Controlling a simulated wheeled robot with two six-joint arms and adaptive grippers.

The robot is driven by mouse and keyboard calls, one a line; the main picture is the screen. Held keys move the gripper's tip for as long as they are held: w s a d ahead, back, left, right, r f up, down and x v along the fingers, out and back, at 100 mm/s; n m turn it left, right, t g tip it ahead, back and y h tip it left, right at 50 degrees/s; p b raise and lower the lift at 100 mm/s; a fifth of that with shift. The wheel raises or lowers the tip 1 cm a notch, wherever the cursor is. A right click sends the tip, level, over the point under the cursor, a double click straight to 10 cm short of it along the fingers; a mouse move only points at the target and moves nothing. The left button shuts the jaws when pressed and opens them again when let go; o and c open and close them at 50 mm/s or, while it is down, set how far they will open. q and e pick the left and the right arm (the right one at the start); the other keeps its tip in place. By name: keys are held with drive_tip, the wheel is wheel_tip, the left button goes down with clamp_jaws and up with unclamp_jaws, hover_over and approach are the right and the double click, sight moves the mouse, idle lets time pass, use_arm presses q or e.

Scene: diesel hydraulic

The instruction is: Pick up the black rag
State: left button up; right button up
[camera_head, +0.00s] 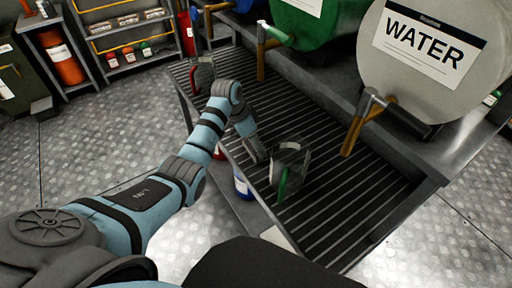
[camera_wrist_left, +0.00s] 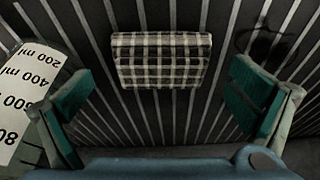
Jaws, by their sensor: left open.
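The rag is a black-and-white checkered cloth (camera_wrist_left: 162,60), lying on the slatted grating in the left wrist view. My left gripper (camera_wrist_left: 165,92) is open above the grating, its green-padded fingers on either side of the view. The rag lies between and a little beyond the fingertips, and nothing is held. In the head view the left gripper (camera_head: 257,152) points down over the bench, and I cannot make out the rag there. My right gripper is not in view.
A measuring jug with a green handle (camera_head: 290,160) stands close beside the left gripper. A red-handled jug (camera_head: 203,77) stands farther back on the grating (camera_head: 345,205). The water barrel (camera_head: 415,65) and its tap are at the right. The grating's front right is clear.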

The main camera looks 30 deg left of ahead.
use_arm(q)
drive_tip(key=x, duration=0.3)
drive_tip(key=shift+w+d+b, duration=0.1)
drive_tip(key=shift+b, duration=0.3)
drive_tip(key=shift+w+f, duration=0.1)
drive_tip(key=shift+w, duration=0.05)
drive_tip(key=shift+c, duration=1.2)
drive_tip(key=c, duration=0.8)
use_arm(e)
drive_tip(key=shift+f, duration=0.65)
